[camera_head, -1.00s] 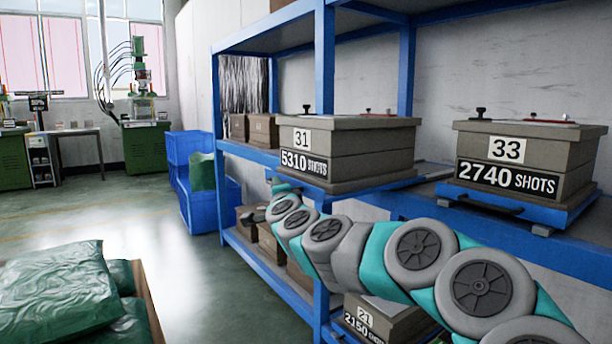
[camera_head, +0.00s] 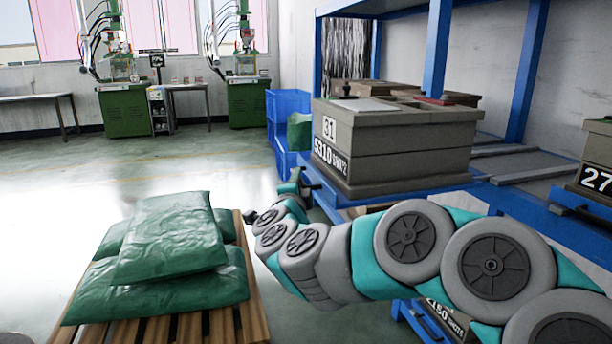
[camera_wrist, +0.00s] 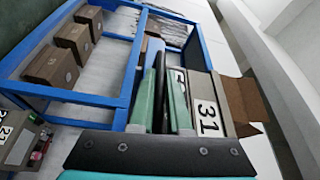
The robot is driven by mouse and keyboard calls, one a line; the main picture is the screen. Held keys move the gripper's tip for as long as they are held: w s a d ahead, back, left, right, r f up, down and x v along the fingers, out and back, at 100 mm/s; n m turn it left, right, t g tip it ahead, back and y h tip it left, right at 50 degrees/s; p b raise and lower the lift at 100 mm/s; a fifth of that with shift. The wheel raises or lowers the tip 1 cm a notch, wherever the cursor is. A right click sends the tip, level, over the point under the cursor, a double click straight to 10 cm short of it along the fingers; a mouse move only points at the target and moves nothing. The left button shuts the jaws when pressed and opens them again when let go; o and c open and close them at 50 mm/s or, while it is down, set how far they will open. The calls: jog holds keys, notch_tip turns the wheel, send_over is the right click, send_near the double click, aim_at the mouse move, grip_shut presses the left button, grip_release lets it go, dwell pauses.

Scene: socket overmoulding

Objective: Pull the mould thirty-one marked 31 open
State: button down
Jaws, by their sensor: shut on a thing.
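The mould marked 31 (camera_head: 420,150) is a grey-brown lidded block with a "5310 SHOTS" plate, on a blue tray (camera_head: 352,199) at the shelf front. Bare grey rails (camera_head: 535,168) show behind it, so the tray stands out from its bay. My gripper (camera_head: 306,184) is low at the front of the tray, at its handle, and partly hidden by my arm. In the wrist view the mould (camera_wrist: 228,92) lies just right of my gripper (camera_wrist: 162,85). Its teal fingers are shut around a dark bar that looks like the tray handle.
A blue shelf frame (camera_head: 436,45) stands behind the mould. Another mould (camera_head: 598,150) is at the right edge. A pallet (camera_head: 190,325) with green sacks (camera_head: 170,240) stands at front left. Blue crates (camera_head: 287,115) are beyond. Clear floor lies left of the shelf.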

jog(key=shift+r, duration=0.1)
jog(key=c, duration=0.9)
grip_release()
jog(key=shift+s+a+f, duration=0.1)
jog(key=shift+s+f, duration=0.1)
jog(key=shift+s, duration=1.75)
jog(key=shift+s+a+f, duration=0.1)
jog(key=shift+s+f, duration=0.05)
jog(key=shift+s, duration=1.8)
